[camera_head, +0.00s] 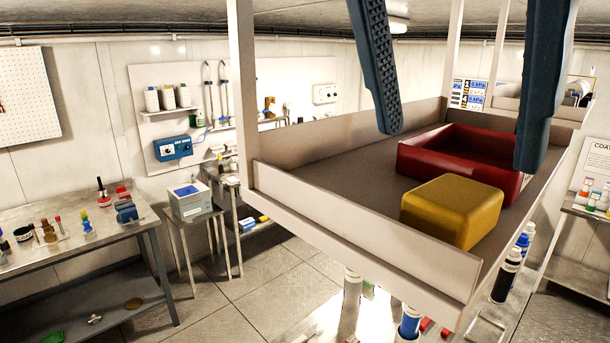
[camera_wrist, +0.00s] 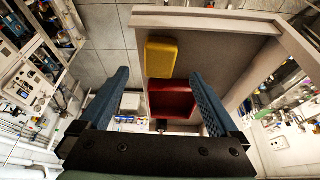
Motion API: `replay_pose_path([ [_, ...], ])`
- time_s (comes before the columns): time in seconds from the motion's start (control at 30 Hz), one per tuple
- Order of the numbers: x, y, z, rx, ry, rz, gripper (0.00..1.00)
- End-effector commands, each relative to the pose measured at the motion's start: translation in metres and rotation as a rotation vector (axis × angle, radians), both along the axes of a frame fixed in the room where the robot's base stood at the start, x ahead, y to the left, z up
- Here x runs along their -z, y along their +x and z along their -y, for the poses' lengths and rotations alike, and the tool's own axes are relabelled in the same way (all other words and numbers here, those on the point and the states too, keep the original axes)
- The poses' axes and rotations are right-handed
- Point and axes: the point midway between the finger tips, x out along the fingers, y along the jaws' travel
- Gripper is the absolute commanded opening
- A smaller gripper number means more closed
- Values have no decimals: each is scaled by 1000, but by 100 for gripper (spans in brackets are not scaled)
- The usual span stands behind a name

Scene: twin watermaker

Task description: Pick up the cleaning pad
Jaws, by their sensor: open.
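The cleaning pad looks to be the yellow block with rounded edges (camera_head: 452,211). It lies flat on a grey shelf (camera_head: 345,190) with raised rims, close to the shelf's front corner. In the wrist view, the yellow pad (camera_wrist: 161,58) shows ahead, near the line between the fingertips. My gripper (camera_head: 460,152) has two blue ridged fingers, wide apart with nothing between them. The fingers hang above the shelf, apart from the pad. In the wrist view, my gripper (camera_wrist: 159,76) is also open and empty.
A red open tray (camera_head: 487,150) stands right behind the pad on the same shelf; a gap cannot be made out. White posts (camera_head: 242,80) and rims bound the shelf. Bottles (camera_head: 508,275) stand below it. A workbench (camera_head: 70,225) with small items is at left.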

Motion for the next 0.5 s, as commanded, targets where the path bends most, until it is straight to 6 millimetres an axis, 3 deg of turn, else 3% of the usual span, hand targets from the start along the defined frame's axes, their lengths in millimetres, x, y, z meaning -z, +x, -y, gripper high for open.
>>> replay_pose_path([
  [0.5, 59, 12, 21, 2, -3, 3, 98],
])
